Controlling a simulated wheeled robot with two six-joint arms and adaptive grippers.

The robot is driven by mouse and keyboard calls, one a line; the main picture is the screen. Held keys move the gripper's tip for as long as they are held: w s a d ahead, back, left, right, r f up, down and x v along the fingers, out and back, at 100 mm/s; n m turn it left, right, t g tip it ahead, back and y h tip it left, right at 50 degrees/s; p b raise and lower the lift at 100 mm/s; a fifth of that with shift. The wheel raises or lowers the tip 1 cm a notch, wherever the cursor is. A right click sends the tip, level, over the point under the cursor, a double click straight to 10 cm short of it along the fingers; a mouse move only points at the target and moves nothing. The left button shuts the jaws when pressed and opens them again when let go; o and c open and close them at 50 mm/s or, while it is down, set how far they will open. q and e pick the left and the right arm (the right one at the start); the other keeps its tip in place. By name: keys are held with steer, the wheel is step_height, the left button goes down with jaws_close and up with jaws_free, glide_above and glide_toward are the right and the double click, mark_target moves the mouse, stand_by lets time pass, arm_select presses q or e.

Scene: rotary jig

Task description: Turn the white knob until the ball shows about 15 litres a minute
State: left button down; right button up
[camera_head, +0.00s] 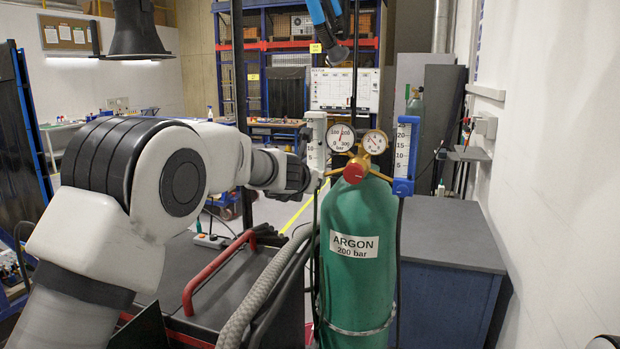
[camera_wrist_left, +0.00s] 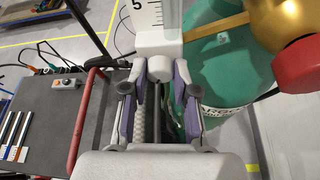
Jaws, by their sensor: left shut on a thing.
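The white flowmeter (camera_head: 316,140) stands upright left of the round gauges, with its scale partly visible. In the left wrist view its white block and tube (camera_wrist_left: 158,22) show a "5" mark. The white knob (camera_wrist_left: 160,68) is under this block, between the fingers of my left gripper (camera_wrist_left: 160,78). The gripper is shut on the knob; in the head view the gripper (camera_head: 303,177) reaches it from the left and hides it. I cannot make out the ball or its height. My right gripper is not in view.
A green argon cylinder (camera_head: 358,270) stands below, with two gauges (camera_head: 341,137) and a red knob (camera_head: 355,173). A blue flowmeter (camera_head: 404,160) is on the right. A trolley with a red handle (camera_head: 205,283) and a grey hose (camera_head: 262,290) lie close below my left arm.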

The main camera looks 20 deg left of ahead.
arm_select(q)
steer(key=shift+a+f+n+h+p, duration=0.1)
steer(key=shift+f+n+h+p, duration=0.1)
steer(key=shift+n+h, duration=0.4)
steer(key=shift+f+n+h+p, duration=0.2)
steer(key=shift+n+h, duration=0.2)
steer(key=shift+n, duration=0.4)
steer(key=c, duration=0.9)
jaws_free()
steer(key=shift+r, duration=0.2)
steer(key=shift+s, duration=0.1)
steer(key=v, duration=1.1)
steer(key=shift+s, duration=0.25)
